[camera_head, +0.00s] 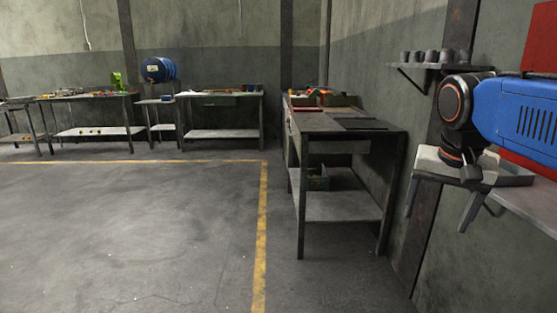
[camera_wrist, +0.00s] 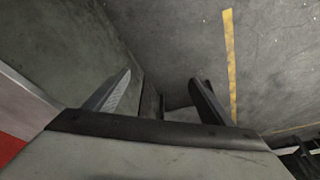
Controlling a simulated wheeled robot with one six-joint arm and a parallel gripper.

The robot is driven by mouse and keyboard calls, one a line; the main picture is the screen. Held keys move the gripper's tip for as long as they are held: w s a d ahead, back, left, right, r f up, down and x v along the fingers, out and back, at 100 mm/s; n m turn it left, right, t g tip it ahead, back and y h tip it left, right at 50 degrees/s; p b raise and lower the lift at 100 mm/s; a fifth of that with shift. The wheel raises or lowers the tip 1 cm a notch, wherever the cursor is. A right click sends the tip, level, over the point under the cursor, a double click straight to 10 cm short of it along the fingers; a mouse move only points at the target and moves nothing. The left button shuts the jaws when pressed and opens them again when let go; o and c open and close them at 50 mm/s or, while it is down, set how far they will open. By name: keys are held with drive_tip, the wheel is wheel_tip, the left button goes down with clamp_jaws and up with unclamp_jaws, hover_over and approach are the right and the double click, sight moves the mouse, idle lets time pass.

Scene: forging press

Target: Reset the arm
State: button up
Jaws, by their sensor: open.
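My gripper (camera_head: 468,208) is at the right of the head view, pointing down, with its two grey fingers spread apart. It hangs below the black wrist joint of my blue arm. In the wrist view my gripper (camera_wrist: 155,95) shows two fingers apart with nothing between them. Floor and wall show beyond the fingers.
A dark metal workbench (camera_head: 345,125) with a lower shelf stands near the middle right. A small wall shelf (camera_head: 425,67) with several grey cups is above my gripper's left. A grey ledge (camera_head: 520,205) is beside my gripper. Open floor (camera_head: 130,230) with yellow lines lies left.

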drive_tip(key=s+a+f+n+t, duration=0.1)
drive_tip(key=s+a+f+n, duration=0.1)
drive_tip(key=s+f, duration=0.4)
drive_tip(key=s+a+f+n+y, duration=0.1)
drive_tip(key=s+f+n, duration=0.3)
drive_tip(key=f, duration=0.7)
drive_tip(key=shift+s+a+f+t, duration=0.4)
drive_tip(key=shift+s+a, duration=0.1)
drive_tip(key=shift+s, duration=0.5)
